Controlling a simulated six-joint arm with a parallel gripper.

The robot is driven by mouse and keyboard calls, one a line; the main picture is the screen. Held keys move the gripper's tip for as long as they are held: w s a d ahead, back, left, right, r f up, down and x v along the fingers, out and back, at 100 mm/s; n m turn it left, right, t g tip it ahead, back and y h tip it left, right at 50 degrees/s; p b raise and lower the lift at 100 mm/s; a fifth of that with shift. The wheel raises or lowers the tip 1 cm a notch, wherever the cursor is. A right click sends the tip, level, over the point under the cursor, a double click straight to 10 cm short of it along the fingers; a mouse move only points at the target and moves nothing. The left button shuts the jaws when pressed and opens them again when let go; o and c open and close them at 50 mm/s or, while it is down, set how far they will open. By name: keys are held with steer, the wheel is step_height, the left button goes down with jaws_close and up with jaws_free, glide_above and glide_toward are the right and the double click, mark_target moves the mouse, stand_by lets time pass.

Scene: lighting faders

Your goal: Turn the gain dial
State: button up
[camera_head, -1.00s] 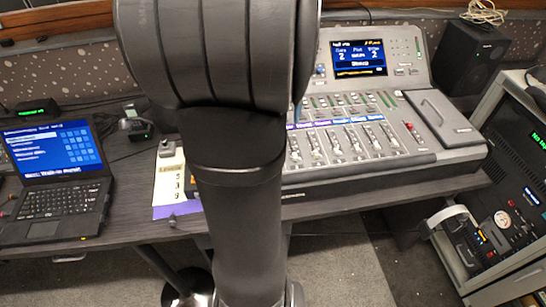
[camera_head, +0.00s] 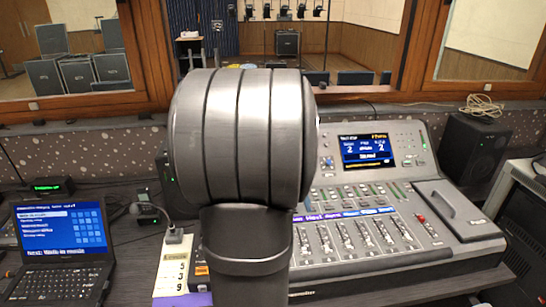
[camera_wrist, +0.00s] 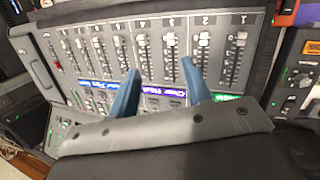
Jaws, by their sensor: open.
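No label reading "gain" is legible, so I cannot tell which dial is the gain dial. A small blue knob (camera_head: 328,162) sits left of the screen on the mixing console (camera_head: 440,262). My gripper (camera_wrist: 160,66) is open and empty, its two blue fingers spread over the console's fader strips (camera_wrist: 170,55). The knobbed box is to the right of the fingers, apart from them. In the head view my arm hides the gripper.
A laptop (camera_head: 62,243) stands at the left, with a small microphone-like device (camera_head: 146,210) beside it. A numbered card (camera_head: 175,268) lies left of my arm. A speaker (camera_head: 472,155) stands behind the console at the right. Windows line the back.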

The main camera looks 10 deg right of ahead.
steer(key=w+d+f+n+t+h, duration=0.25)
steer(key=w+f+n+h, duration=0.25)
steer(key=w+n+h, duration=0.45)
steer(key=w+a+f+n+t, duration=0.1)
steer(key=w+a+n+t, duration=0.2)
steer(key=w+a+t, duration=0.1)
steer(key=w+a+f+n+t, duration=0.2)
steer(key=w+a+n+t, duration=0.1)
steer(key=w+a+t, duration=0.1)
steer(key=w+a+f+n+t, duration=0.2)
steer(key=w+a+n+t, duration=0.1)
steer(key=w+a+t, duration=0.1)
steer(key=shift+w+a+f, duration=0.2)
steer(key=shift+a+f, duration=0.05)
steer(key=shift+a, duration=0.4)
steer(key=x, duration=1.7)
steer(key=shift+w+d+f, duration=0.1)
steer(key=shift+w+f, duration=0.05)
steer(key=shift+w, duration=0.05)
